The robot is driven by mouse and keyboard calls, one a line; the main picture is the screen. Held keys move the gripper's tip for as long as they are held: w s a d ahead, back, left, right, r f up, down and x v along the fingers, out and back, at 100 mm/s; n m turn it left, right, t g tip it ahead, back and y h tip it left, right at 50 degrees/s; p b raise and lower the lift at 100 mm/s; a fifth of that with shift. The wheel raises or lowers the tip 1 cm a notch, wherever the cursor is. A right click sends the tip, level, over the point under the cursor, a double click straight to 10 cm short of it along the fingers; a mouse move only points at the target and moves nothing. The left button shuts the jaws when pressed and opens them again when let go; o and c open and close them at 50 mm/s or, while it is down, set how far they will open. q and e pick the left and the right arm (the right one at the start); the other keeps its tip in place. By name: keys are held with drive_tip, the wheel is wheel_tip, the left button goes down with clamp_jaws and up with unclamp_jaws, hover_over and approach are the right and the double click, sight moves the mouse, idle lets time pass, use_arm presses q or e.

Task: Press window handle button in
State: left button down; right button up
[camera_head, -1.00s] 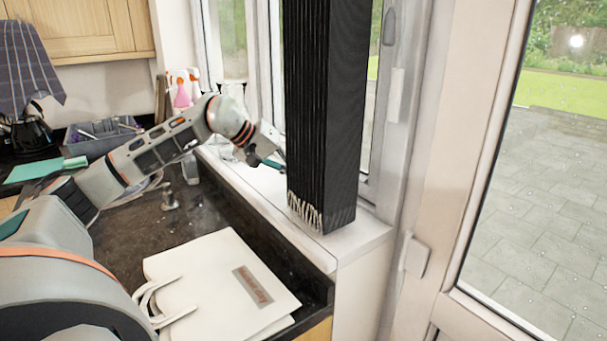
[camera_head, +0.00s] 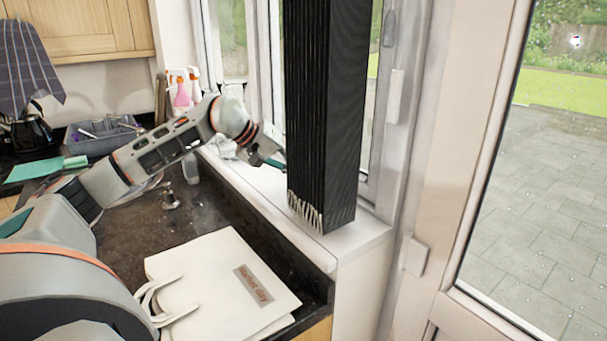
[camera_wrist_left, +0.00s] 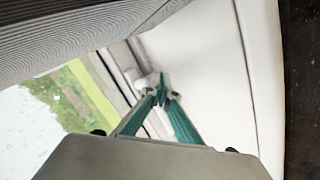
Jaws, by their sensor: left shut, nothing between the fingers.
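My left gripper (camera_head: 277,164) reaches over the white windowsill, beside the left edge of the black pleated blind. In the left wrist view its teal fingers (camera_wrist_left: 162,92) meet at the tips and are shut, with nothing seen between them. A small white fitting (camera_wrist_left: 146,82) at the bottom of the window frame is right by the fingertips; it looks like the window handle. I cannot tell if they touch, and its button cannot be made out. In the head view the blind and gripper hide that spot. My right gripper is not in view.
The black blind (camera_head: 325,120) hangs close to the gripper and also fills the top left of the left wrist view. The sill (camera_head: 345,240) is clear in front of it. A white bag (camera_head: 220,285) lies on the dark counter. Spray bottles (camera_head: 182,88) stand behind the arm.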

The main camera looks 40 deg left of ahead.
use_arm(q)
drive_tip(key=shift+s, duration=0.1)
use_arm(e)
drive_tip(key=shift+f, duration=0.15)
use_arm(q)
drive_tip(key=shift+s+a+f+b, duration=0.1)
drive_tip(key=shift+s+a+b, duration=0.1)
drive_tip(key=shift+s+b, duration=0.15)
drive_tip(key=shift+s, duration=0.55)
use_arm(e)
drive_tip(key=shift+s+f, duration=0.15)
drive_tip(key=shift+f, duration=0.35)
